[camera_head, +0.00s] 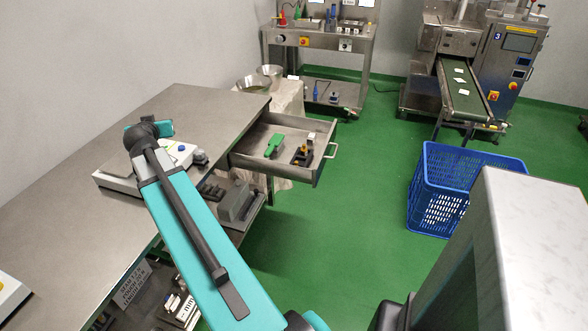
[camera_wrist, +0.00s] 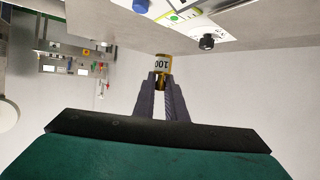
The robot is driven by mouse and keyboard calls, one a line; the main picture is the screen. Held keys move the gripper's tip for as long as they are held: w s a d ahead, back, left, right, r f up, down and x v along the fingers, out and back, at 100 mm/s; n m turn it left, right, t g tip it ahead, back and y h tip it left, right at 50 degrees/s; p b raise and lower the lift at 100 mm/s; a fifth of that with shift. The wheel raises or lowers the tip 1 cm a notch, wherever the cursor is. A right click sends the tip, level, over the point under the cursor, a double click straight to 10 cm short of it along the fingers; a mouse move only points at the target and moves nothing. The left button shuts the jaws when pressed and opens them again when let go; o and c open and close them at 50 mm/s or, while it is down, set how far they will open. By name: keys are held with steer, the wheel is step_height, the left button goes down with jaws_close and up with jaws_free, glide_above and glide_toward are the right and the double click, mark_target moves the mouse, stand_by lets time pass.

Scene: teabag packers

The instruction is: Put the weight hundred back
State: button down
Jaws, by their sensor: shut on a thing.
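The hundred weight (camera_wrist: 162,66) is a small brass cylinder marked "100" in the wrist view. My gripper (camera_wrist: 161,84) is shut on it, with the two dark fingers on either side of its lower part in the picture. In the head view my teal arm reaches over the steel table (camera_head: 206,104), and its end hides the weight there.
An open drawer (camera_head: 317,170) at the table's end holds a green tool (camera_head: 274,146) and a black-and-yellow item (camera_head: 301,154). A blue crate (camera_head: 425,190) stands on the green floor (camera_head: 350,205). Another white device (camera_head: 8,292) is at the table's near left.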

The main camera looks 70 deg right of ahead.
steer(key=s+d+f+m+g+h+b, duration=0.1)
steer(key=s+d+f+m+g+b, duration=0.25)
steer(key=s+d, duration=0.5)
steer(key=s+d+f+m+g+h+b, duration=0.15)
steer(key=s+d+f, duration=0.25)
steer(key=s+d, duration=0.5)
steer(key=s+d+f+m+g+b, duration=0.2)
steer(key=s+d, duration=0.4)
steer(key=s, duration=0.4)
steer(key=s+d+f+m+g+b, duration=0.3)
steer(key=s+d, duration=0.4)
steer(key=s, duration=0.3)
steer(key=shift+s+d+g+b, duration=0.2)
steer(key=shift+g+b, duration=0.1)
steer(key=shift+g, duration=0.5)
steer(key=shift+f, duration=0.15)
steer(key=shift+f, duration=3.05)
steer(key=shift+f+b, duration=0.3)
steer(key=shift+f, duration=1.6)
steer(key=shift+f+b, duration=0.6)
steer(key=shift+b, duration=0.4)
